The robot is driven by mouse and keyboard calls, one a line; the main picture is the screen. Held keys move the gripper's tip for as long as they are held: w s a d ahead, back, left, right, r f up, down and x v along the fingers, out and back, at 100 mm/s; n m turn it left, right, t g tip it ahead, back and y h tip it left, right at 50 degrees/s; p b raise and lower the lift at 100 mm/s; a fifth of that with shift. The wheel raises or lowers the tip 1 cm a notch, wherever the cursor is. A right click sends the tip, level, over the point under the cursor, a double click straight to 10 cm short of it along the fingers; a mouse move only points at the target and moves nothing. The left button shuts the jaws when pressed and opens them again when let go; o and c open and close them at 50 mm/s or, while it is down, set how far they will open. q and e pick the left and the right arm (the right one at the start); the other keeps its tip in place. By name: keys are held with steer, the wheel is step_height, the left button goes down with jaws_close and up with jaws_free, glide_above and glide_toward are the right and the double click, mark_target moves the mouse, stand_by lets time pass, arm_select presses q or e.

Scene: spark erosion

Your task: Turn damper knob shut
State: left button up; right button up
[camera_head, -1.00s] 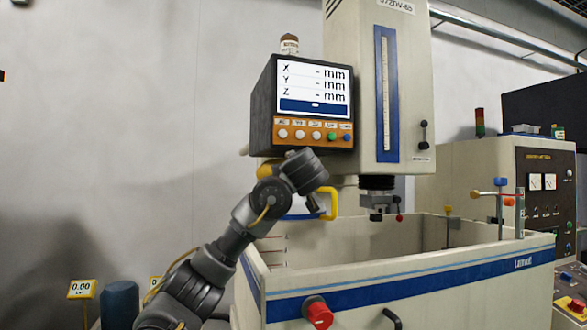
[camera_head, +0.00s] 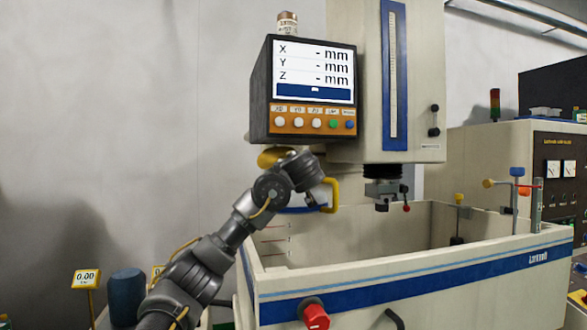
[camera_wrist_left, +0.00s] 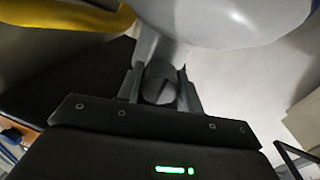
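A dark round knob (camera_wrist_left: 160,84) with a slanting mark on its face shows in the left wrist view, taken as the damper knob. The fingers of my left gripper (camera_wrist_left: 161,92) stand on both sides of it, with no clear gap seen. In the head view the left wrist reaches up below the display box, and its fingertips and the knob are hidden there. A large pale rounded body (camera_wrist_left: 225,18) is just beyond the fingers in the wrist view. My right gripper is out of view.
A yellow handle (camera_head: 334,195) is close beside my left wrist. The display box (camera_head: 258,95) hangs just above it. The machine's tank (camera_head: 450,275) with a red knob (camera_head: 316,316) stands in front at the right. The wall side at left is open.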

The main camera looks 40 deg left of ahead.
arm_select(q)
steer(key=c, duration=0.3)
steer(key=shift+m+b, duration=0.35)
steer(key=shift+m, duration=0.05)
steer(key=shift+c, duration=0.2)
steer(key=shift+m+b, duration=0.35)
steer(key=shift+m, duration=0.25)
steer(key=m+b, duration=0.1)
steer(key=m, duration=0.1)
steer(key=shift+m, duration=0.4)
steer(key=m, duration=0.3)
steer(key=shift+m+b, duration=0.3)
steer(key=shift+b, duration=0.05)
steer(key=m, duration=0.5)
steer(key=shift+d+m, duration=0.1)
steer(key=shift+m, duration=2.2)
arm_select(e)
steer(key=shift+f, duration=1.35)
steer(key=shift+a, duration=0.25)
